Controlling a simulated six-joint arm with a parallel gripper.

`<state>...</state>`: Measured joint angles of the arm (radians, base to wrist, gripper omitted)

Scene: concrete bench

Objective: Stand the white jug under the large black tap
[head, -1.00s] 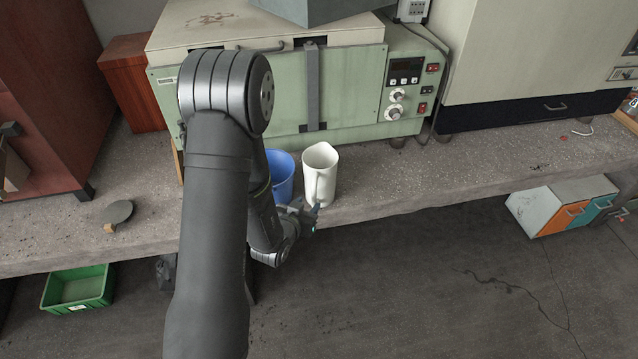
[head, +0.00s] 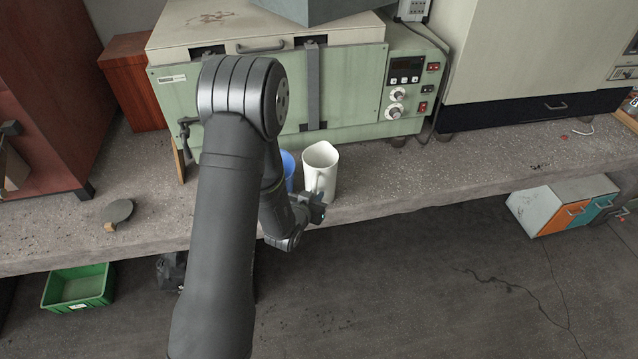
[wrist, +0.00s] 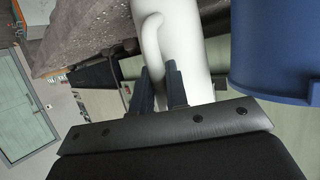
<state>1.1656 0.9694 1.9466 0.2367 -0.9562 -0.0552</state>
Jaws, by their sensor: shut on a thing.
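The white jug (head: 325,168) stands upright on the bench near its front edge, its handle facing the front. My gripper (head: 318,198) is low in front of the jug. In the wrist view, the fingers of my gripper (wrist: 160,88) are shut on the handle of the white jug (wrist: 185,45). A dark tap-like fitting (head: 186,130) shows at the left front of the green machine, left of the jug and partly beside my arm. I cannot tell its size or exact outlet, as my arm stands close in front of it.
A blue container (head: 288,168) stands just left of the jug, partly hidden by my arm; it also shows in the wrist view (wrist: 275,50). The green machine (head: 350,100) stands behind. The bench right of the jug is clear.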

